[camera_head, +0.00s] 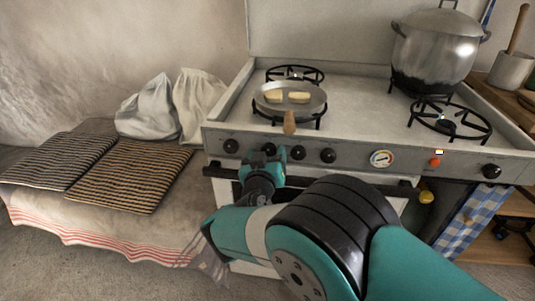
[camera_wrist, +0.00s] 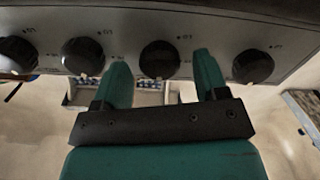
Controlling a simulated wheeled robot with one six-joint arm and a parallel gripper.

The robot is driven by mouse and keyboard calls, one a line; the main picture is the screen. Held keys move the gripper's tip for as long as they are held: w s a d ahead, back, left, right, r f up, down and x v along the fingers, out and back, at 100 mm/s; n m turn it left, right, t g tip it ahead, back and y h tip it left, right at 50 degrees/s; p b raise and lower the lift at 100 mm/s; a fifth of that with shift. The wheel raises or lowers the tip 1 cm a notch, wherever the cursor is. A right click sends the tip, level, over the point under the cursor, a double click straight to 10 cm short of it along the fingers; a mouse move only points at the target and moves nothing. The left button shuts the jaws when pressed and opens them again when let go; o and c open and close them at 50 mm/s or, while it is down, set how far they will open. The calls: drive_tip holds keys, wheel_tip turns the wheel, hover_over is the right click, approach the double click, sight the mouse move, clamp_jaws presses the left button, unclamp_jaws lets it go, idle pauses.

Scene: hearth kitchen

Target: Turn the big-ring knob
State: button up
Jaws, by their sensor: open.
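A row of black knobs sits on the front panel of the white stove (camera_head: 350,153). In the head view they are a leftmost knob (camera_head: 231,146), a second knob (camera_head: 269,149) partly hidden by my gripper, a third knob (camera_head: 298,152) and a fourth knob (camera_head: 328,155). Another black knob (camera_head: 491,171) is at the far right. My gripper (camera_head: 268,154) is open at the second knob. In the wrist view one knob (camera_wrist: 159,60) lies between the fingers of my gripper (camera_wrist: 163,75), with gaps on both sides. The labels are too small to tell which knob is the big-ring one.
A large pot (camera_head: 435,50) stands at the back right. A dark rail (camera_head: 350,184) runs below the panel. A cloth-covered surface with mats (camera_head: 130,175) is left.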

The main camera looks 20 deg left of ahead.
drive_tip(key=shift+w, duration=0.15)
drive_tip(key=shift+c, duration=0.3)
drive_tip(key=c, duration=0.9)
